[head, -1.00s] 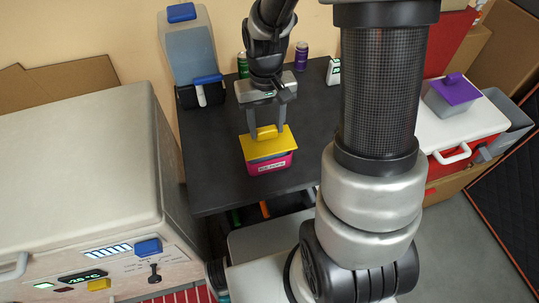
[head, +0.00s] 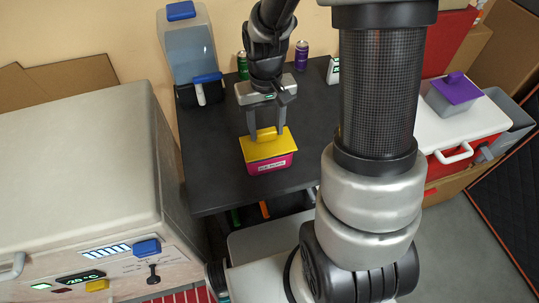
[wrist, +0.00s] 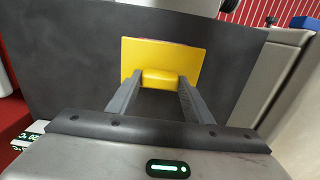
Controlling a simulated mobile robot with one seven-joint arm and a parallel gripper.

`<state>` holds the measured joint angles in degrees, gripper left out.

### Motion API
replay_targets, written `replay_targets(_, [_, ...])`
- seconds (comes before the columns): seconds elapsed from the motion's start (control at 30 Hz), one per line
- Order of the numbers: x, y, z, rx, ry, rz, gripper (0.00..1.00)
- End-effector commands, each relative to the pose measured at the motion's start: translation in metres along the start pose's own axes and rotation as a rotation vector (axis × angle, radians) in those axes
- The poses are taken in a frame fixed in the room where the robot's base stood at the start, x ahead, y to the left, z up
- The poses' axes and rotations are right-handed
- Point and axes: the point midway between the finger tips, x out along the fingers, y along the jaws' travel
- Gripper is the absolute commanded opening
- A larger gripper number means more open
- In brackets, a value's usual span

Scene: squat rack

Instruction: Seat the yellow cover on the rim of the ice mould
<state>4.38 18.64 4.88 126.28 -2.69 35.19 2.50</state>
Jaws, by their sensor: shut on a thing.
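The yellow cover (head: 268,147) is a flat square plate with a raised handle, and it lies over the top of the pink ice mould (head: 285,161). The mould has a white label on its front and stands on the dark table. My gripper (head: 266,132) is above the cover with its fingers shut on the handle. The wrist view shows the cover (wrist: 185,55) with its handle between my fingertips (wrist: 160,80). The cover looks roughly level and hides the mould's rim, so I cannot tell whether it touches all round.
A dispenser (head: 190,50) stands at the table's back left, with a green can (head: 242,66) and a purple can (head: 301,56) along the back. A purple-lidded grey box (head: 453,95) sits on a white-topped cooler (head: 436,130) at right. The dark table (head: 215,160) is clear around the mould.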

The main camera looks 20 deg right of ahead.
Motion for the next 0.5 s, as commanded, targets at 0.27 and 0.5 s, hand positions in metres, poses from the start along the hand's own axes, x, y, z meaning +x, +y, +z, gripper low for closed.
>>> replay_targets(0.27, [0.0050,0.0000,0.0001,0.000,0.000,0.000,0.13])
replay_targets(0.5, [0.0086,0.0000,0.0001,0.000,0.000,0.000,0.13])
